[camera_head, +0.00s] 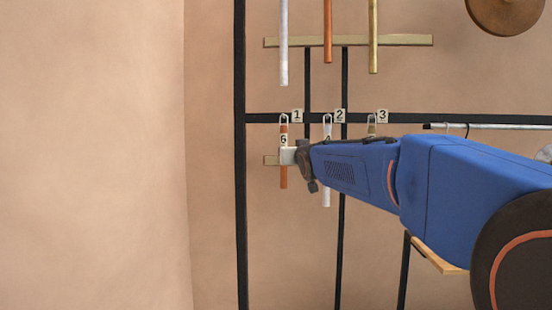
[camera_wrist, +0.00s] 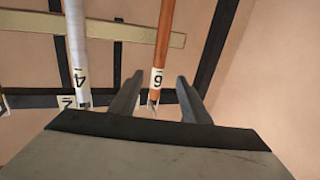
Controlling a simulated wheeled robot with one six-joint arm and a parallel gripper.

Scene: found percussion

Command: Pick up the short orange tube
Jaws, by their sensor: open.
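The short orange tube (camera_head: 284,177) hangs upright from a hook under the "1" tag and carries a "6" label. In the wrist view, which is upside down, the orange tube (camera_wrist: 164,38) runs up between my two fingers, its "6" label near their tips. My gripper (camera_head: 288,156) is open at the tube, just below its label in the head view. In the wrist view my gripper (camera_wrist: 159,82) has a finger on either side of the tube, with a gap to each. Whether the tube is deep between the fingers, I cannot tell. Part of it is hidden behind my gripper in the head view.
A silver tube (camera_head: 327,195), labelled "4" in the wrist view (camera_wrist: 77,45), hangs close to the right under tag "2". Longer tubes, including another orange one (camera_head: 328,30), hang above. A black frame post (camera_head: 240,200) stands left. A wall is behind.

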